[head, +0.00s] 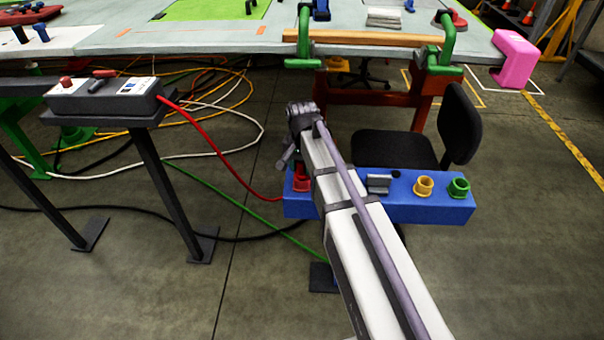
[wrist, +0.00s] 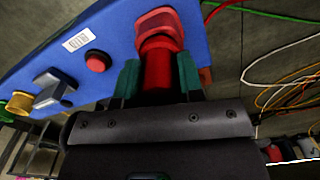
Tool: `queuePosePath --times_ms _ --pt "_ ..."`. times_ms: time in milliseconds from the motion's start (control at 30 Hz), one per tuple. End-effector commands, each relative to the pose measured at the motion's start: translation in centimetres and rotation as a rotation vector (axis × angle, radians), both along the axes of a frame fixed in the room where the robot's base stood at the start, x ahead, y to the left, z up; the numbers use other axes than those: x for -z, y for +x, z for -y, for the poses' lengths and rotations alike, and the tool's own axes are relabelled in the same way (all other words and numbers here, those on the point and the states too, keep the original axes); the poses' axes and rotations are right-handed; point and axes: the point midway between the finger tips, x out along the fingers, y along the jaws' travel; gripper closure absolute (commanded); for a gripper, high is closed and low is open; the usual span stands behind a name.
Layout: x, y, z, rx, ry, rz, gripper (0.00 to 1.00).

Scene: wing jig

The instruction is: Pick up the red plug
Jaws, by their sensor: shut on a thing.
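The red plug (wrist: 160,72) is between the two teal fingers of my gripper (wrist: 159,72) in the wrist view. My gripper is shut on it. The plug's far end meets a red socket (wrist: 165,20) on the blue panel box; I cannot tell how deep it sits. In the head view, red plug and socket parts (head: 301,180) show at the left end of the blue box (head: 345,208), and a red cable (head: 225,160) runs there from a grey box. My arm hides part of the blue box in the head view.
The grey box (head: 105,98) on a stand is left. Loose cables lie on the floor.

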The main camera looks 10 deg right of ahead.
Motion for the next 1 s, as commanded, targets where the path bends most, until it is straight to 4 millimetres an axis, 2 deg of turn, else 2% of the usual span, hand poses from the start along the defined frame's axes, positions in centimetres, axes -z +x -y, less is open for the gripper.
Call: queuePosePath --times_ms 33,133,433,567,733,800,1000 --pt "0.0 0.0 0.0 0.000 0.000 0.000 0.79" --pt "0.0 0.0 0.0 0.000 0.000 0.000 0.88" --pt "-0.5 0.0 0.0 0.000 0.000 0.000 0.88" --pt "-1.8 0.0 0.0 0.000 0.000 0.000 0.88" --pt "-4.4 0.0 0.0 0.000 0.000 0.000 0.88" --pt "-3.6 -1.7 -0.5 -0.002 0.000 0.000 0.88" --pt "-3.5 -6.5 -1.9 -0.002 0.000 0.000 0.88"
